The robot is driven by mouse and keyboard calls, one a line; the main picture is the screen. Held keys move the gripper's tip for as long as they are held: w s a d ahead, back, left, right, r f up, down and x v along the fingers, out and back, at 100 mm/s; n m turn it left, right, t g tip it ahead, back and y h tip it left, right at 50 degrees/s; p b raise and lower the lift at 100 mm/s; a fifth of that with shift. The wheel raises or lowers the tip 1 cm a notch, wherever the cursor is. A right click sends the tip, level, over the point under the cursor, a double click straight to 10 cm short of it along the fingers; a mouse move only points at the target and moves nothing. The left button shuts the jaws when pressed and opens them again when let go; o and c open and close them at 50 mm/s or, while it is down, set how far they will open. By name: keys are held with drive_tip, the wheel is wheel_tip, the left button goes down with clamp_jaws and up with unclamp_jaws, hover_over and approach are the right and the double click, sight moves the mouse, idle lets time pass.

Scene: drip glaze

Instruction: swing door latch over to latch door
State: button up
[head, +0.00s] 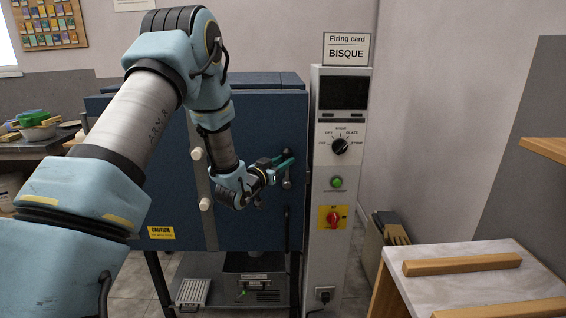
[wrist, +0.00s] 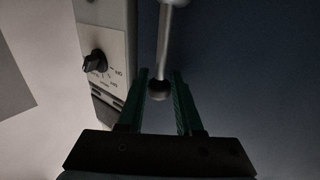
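The door latch (head: 287,183) is a short metal lever at the right edge of the dark blue kiln door (head: 262,130), beside the grey control column. In the wrist view the latch (wrist: 163,45) is a thin metal rod with a dark ball end (wrist: 158,90). My gripper (head: 284,163) is at the latch in the head view and partly hides it. In the wrist view my gripper (wrist: 160,75) has its two green fingers apart, one on each side of the rod's ball end. Narrow gaps show beside the rod; contact with the ball is unclear.
The control column (head: 326,260) with a dial (head: 340,147), green button and red-yellow switch stands close right of the latch. White knobs (head: 197,153) stick out of the kiln front. A pale table (head: 470,285) with wooden bars is at the lower right.

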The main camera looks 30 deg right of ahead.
clamp_jaws()
